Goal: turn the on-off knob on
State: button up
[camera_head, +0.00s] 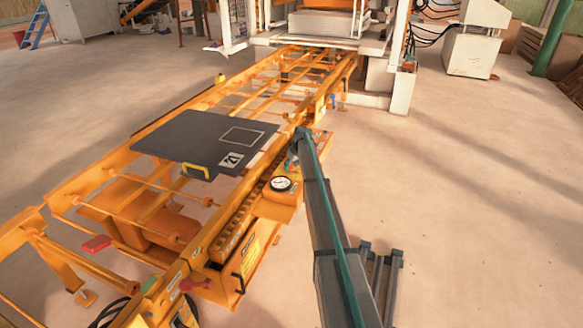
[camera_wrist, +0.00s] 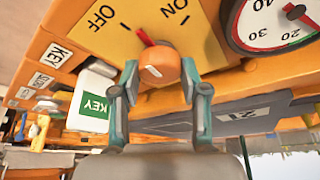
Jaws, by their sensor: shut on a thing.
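The on-off knob (camera_wrist: 158,66) is a round orange knob with a red pointer on a yellow plate (camera_wrist: 145,22) marked OFF and ON. The pointer leans up-left, toward the mark beside OFF. My gripper (camera_wrist: 158,80) is shut on the knob, with one teal finger on each side of it. In the head view, my arm reaches the orange control box beside the roller frame. The knob itself cannot be made out there.
A dial gauge (camera_wrist: 268,24) sits close right of the knob; it also shows in the head view (camera_head: 280,184). A dark plate marked 21 (camera_head: 205,140) lies on the orange roller frame (camera_head: 60,190).

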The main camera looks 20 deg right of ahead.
jog(key=m+h, duration=0.1)
jog(key=m, duration=0.2)
jog(key=m+h+b, duration=0.1)
jog(key=m, duration=0.2)
jog(key=shift+a, duration=0.15)
jog(key=m+h, duration=0.1)
jog(key=m, duration=0.1)
jog(key=m+g+h+b, duration=0.1)
jog(key=m, duration=0.2)
jog(key=shift+w+m, duration=0.1)
jog(key=shift+m, duration=0.2)
jog(key=o, duration=1.1)
jog(key=v, duration=1.2)
jog(key=shift+w+a, duration=0.1)
jog(key=shift+w, duration=0.05)
